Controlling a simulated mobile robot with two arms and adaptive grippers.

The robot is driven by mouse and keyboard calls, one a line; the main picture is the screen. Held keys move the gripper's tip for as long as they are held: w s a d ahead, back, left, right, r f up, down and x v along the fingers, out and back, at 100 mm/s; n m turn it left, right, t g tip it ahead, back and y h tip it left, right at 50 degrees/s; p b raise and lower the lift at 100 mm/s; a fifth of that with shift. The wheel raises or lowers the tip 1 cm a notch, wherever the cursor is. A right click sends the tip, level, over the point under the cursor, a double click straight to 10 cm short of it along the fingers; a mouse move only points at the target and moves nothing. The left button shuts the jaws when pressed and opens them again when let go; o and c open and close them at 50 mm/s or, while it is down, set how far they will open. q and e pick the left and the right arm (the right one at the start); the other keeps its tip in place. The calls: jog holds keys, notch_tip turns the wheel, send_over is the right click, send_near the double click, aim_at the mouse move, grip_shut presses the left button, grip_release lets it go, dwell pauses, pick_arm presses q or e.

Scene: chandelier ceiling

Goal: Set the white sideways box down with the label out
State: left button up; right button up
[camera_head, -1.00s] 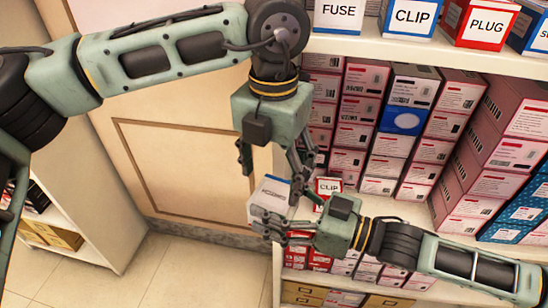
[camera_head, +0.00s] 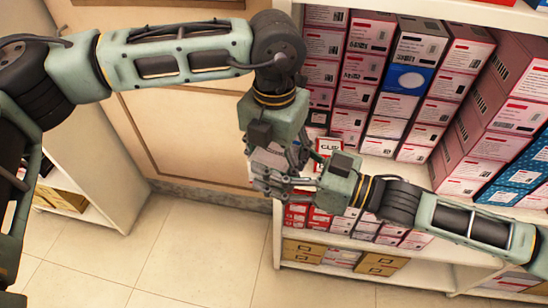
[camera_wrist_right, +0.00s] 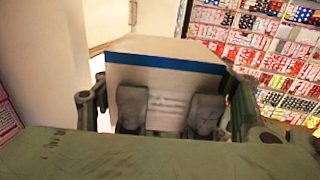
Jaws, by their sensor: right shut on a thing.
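A white box with a blue band (camera_wrist_right: 165,90) is held in my right gripper (camera_wrist_right: 168,112), whose fingers press on it in the right wrist view. In the head view the right gripper (camera_head: 285,181) comes in from the right, and the box (camera_head: 266,160) is mostly hidden behind the fingers of both grippers. My left gripper (camera_head: 283,152) hangs from above right beside the box. Its fingers overlap the box and the other hand, so I cannot tell whether it touches the box or is shut. No label text is readable on the held box.
A small CLIP box (camera_head: 328,148) stands on the shelf (camera_head: 385,170) just behind the hands. Stacks of pink-white boxes (camera_head: 366,75) fill the back, with taller ones (camera_head: 495,110) at right. The tiled floor (camera_head: 190,250) at left is clear.

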pick_arm(q)
jog(key=c, duration=0.7)
pick_arm(e)
jog(key=o, duration=1.3)
